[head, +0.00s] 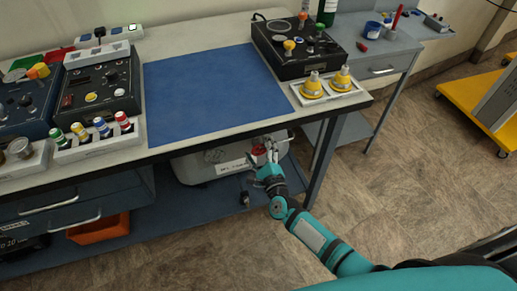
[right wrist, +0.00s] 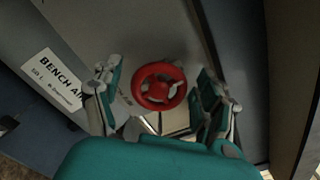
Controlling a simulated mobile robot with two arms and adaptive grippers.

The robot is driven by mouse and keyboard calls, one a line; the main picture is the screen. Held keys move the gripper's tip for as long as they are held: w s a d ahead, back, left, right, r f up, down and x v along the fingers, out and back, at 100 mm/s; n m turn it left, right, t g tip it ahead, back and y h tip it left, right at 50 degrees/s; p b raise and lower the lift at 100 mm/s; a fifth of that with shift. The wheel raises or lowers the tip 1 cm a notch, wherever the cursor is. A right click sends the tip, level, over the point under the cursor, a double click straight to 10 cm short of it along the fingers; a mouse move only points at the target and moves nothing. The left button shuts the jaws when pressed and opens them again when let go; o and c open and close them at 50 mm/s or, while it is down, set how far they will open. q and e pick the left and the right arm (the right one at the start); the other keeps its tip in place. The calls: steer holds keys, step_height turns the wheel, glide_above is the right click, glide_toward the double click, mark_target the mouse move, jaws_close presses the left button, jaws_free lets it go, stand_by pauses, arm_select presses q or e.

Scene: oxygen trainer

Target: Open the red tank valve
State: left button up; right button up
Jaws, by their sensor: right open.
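The red tank valve (right wrist: 159,86) is a round handwheel with spokes. It is on the grey tank (head: 202,166) on the shelf under the bench, beside a white label reading "BENCH AIR" (right wrist: 54,80). In the head view the red valve (head: 259,150) shows small, partly behind my gripper. My right gripper (head: 262,160) reaches in below the bench's front edge. In the right wrist view its open fingers (right wrist: 160,100) stand on the left and right of the wheel, with visible gaps on both sides. My left gripper is not in view.
The bench top (head: 210,133) and its front edge overhang the tank. A bench leg (head: 326,158) stands right of my right arm. An orange bin (head: 100,229) sits on the lower shelf at left. The floor at right is clear up to a yellow cart (head: 470,98).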

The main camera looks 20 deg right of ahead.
steer(key=c, duration=1.2)
